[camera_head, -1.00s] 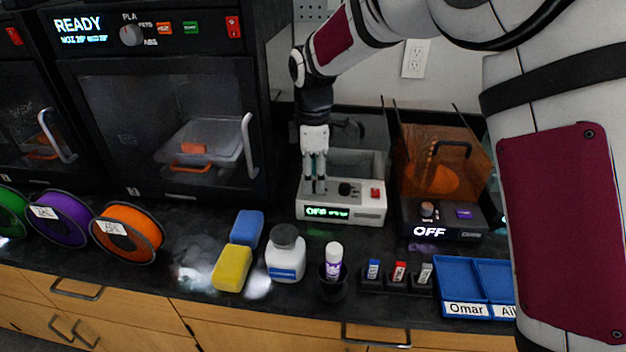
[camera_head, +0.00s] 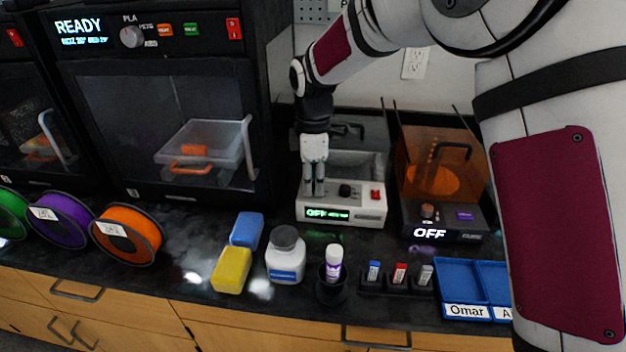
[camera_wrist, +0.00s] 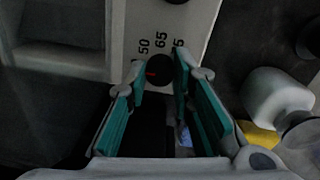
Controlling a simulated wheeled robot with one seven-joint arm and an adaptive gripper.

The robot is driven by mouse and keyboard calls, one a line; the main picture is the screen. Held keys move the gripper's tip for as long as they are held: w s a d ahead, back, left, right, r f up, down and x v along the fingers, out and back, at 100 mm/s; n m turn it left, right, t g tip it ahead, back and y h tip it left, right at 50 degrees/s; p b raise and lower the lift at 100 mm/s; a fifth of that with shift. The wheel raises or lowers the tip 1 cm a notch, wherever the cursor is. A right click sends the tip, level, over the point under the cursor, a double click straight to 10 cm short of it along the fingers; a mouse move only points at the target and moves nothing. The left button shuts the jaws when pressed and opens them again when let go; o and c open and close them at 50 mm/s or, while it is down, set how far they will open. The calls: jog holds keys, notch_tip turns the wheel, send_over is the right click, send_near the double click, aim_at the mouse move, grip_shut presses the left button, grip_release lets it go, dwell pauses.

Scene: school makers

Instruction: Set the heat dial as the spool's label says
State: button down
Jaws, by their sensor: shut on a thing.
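A black round dial (camera_wrist: 158,70) with a small red mark sits on the white front panel of a bench machine (camera_head: 361,212). The wrist view shows numbers 50 and 65 and part of another beside it. My gripper (camera_wrist: 158,74) is shut on this dial, one teal-padded finger at each side; it also shows in the head view (camera_head: 314,188). There the fingers hide the dial. The spools stand at the left: an orange one (camera_head: 148,222), a purple one (camera_head: 78,232) and a green one (camera_head: 10,222). Their white labels are too small to read surely.
The machine's green display reads OFF, with a second black knob (camera_head: 345,190) and red switch (camera_head: 376,194) nearby. An orange-covered machine (camera_head: 445,218) stands to the right.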

jog(key=m+p, duration=0.2)
jog(key=m, duration=0.3)
jog(key=shift+s+m, duration=0.1)
jog(key=shift+m, duration=0.3)
jog(key=m+p, duration=0.1)
jog(key=m, duration=0.5)
jog(key=shift+h+p, duration=0.3)
jog(key=m+p, duration=0.1)
jog(key=m, duration=0.4)
jog(key=shift+a+m+g, duration=0.1)
jog(key=shift+m+g, duration=0.2)
jog(key=shift+m, duration=0.1)
jog(key=m+p, duration=0.1)
jog(key=m, duration=0.4)
jog(key=shift+m, duration=0.7)
jog(key=c, duration=1.4)
grip_release()
jog(key=shift+o, duration=0.2)
